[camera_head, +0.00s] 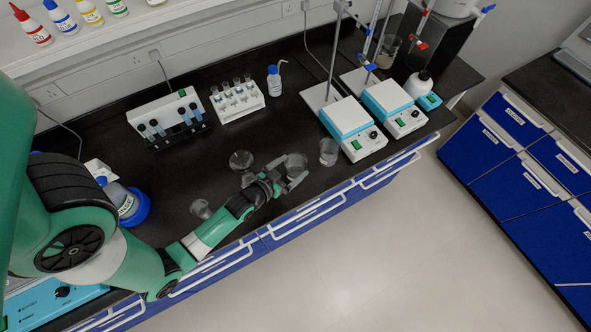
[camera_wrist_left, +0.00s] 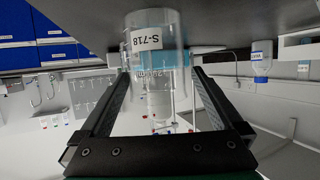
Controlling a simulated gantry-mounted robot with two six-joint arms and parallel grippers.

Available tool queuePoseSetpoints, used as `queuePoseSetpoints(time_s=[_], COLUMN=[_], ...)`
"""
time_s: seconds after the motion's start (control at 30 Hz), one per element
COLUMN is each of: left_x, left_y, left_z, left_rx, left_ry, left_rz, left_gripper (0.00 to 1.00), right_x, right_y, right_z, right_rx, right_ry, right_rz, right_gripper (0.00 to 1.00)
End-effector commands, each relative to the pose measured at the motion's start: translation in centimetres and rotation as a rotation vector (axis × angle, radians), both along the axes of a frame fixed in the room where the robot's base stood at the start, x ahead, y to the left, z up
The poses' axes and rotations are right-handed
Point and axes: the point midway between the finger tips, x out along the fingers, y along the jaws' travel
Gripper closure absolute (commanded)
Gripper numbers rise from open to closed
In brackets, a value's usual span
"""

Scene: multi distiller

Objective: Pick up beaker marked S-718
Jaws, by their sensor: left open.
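The glass beaker marked S-718 (camera_wrist_left: 157,45) shows its label upside down in the left wrist view. It is at the fingertips of my left gripper (camera_wrist_left: 158,78), with one open finger on each side. I cannot tell whether a finger touches the glass. My right gripper is not in view.
Two hotplate stirrers (camera_head: 350,117) stand at the right. A tube rack (camera_head: 239,101) and a wash bottle (camera_head: 274,82) are behind.

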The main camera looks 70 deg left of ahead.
Motion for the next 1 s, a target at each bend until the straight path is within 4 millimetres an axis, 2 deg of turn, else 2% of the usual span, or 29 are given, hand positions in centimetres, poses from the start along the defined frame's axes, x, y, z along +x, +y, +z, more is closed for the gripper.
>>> queuePoseSetpoints(time_s=[0.13, 0.27, 0.53, 0.9, 0.97, 1.0], left_x=[2.1, 3.6, 3.9, 3.9, 3.9, 3.9], left_y=[0.9, 1.8, 2.0, 2.0, 2.0, 2.0], left_z=[-1.3, -1.9, -2.0, -2.0, -2.0, -2.0], left_rx=[0.002, 0.001, 0.001, 0.000, 0.000, 0.000], left_ry=[-0.002, -0.002, -0.001, 0.000, 0.000, -0.001], left_rz=[-0.001, 0.001, 0.001, 0.001, 0.001, 0.001], left_gripper=[0.00, 0.00, 0.00, 0.67, 0.76, 0.76], right_x=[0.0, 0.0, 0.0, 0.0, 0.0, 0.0], right_y=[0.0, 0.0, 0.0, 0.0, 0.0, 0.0], right_z=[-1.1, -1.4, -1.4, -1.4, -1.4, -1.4], right_rx=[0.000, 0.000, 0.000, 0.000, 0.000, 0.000], right_ry=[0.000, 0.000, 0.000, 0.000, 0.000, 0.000], right_rz=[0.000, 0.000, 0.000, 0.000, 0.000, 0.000], right_gripper=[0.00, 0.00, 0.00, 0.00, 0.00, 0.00])
